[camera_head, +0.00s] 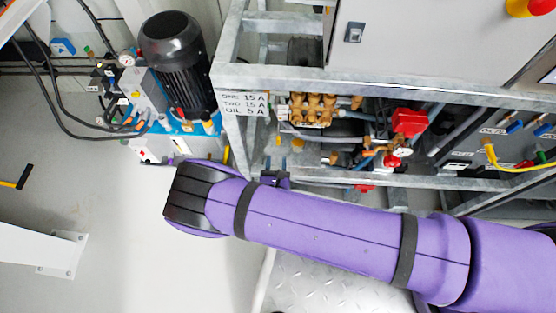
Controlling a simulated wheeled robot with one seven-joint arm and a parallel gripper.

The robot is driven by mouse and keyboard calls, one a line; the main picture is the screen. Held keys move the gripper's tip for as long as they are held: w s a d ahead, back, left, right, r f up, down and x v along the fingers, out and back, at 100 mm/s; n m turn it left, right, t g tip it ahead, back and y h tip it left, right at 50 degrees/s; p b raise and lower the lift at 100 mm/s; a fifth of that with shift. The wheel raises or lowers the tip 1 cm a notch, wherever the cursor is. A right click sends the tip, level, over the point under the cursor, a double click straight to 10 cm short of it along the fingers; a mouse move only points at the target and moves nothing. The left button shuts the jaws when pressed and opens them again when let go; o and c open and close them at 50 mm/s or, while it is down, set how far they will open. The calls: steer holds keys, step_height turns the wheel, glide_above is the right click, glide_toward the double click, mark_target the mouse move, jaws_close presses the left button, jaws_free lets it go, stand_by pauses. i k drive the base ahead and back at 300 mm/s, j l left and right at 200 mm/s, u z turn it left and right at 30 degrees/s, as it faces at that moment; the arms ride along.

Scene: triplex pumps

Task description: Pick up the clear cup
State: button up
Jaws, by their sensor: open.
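I see no clear cup in the head view. My purple arm reaches in from the right edge and ends at a black-banded joint left of centre. My gripper's fingers do not show; the arm may hide them. A small dark part shows just above the arm near the middle, and I cannot tell what it is. The arm also covers part of the floor and the lower edge of the grey metal frame.
A grey steel frame (228,118) holds brass pump fittings (313,109) and a red part (409,122). A black motor (177,65) stands at the upper left. A white beam (38,247) with a foot plate lies at lower left. The pale floor (125,225) left of my arm is clear.

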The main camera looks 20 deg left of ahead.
mark_target(297, 144)
steer(key=k+l, duration=0.15)
steer(key=k, duration=0.35)
steer(key=k+l, duration=0.15)
steer(key=k, duration=0.35)
